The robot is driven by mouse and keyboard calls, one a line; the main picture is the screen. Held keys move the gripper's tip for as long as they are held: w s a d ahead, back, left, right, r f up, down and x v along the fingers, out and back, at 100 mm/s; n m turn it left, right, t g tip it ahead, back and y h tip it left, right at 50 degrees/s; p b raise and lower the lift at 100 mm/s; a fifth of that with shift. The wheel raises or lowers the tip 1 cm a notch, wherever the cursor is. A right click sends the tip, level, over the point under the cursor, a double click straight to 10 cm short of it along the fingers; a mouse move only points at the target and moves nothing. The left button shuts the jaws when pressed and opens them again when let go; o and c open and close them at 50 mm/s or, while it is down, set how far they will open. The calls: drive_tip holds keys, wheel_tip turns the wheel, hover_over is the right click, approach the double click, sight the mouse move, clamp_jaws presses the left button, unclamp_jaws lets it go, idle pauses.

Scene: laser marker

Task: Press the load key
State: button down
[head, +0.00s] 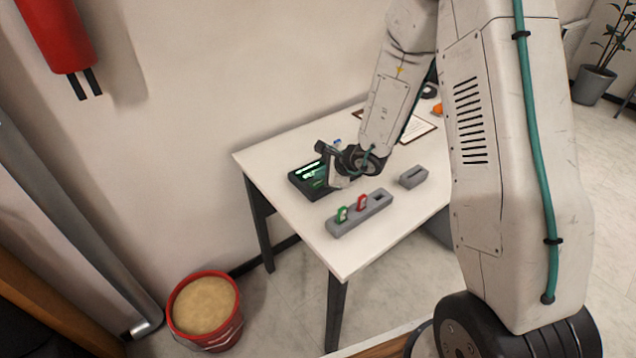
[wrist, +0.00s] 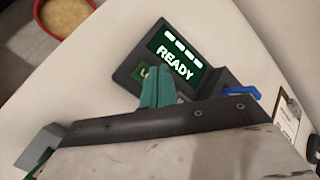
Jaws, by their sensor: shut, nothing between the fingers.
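The dark marker console (head: 297,181) sits on the white table. In the wrist view the console (wrist: 125,77) has a lit green display (wrist: 174,55) reading READY under several bars. Below the display is a green key (wrist: 141,72) with a partly hidden letter that looks like L; the rest of its label is covered by my fingers. My gripper (wrist: 157,73) is shut and empty, its teal fingertips over the console beside the green key. I cannot tell whether they touch it. In the head view the wrist hides part of the console.
A grey rack (head: 345,228) with a green tag (head: 342,214) and a red tag (head: 362,202) stands near the table's front. A grey slotted block (head: 413,177) is to its right. A blue lever (wrist: 243,92) sits right of the display. A red sand bucket (head: 206,308) stands on the floor.

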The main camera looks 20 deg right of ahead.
sight(321, 184)
drive_tip(key=shift+f, duration=0.15)
drive_tip(key=shift+f, duration=0.25)
drive_tip(key=shift+f, duration=0.35)
idle(0.8)
drive_tip(key=shift+r, duration=0.8)
drive_tip(key=shift+r, duration=2.5)
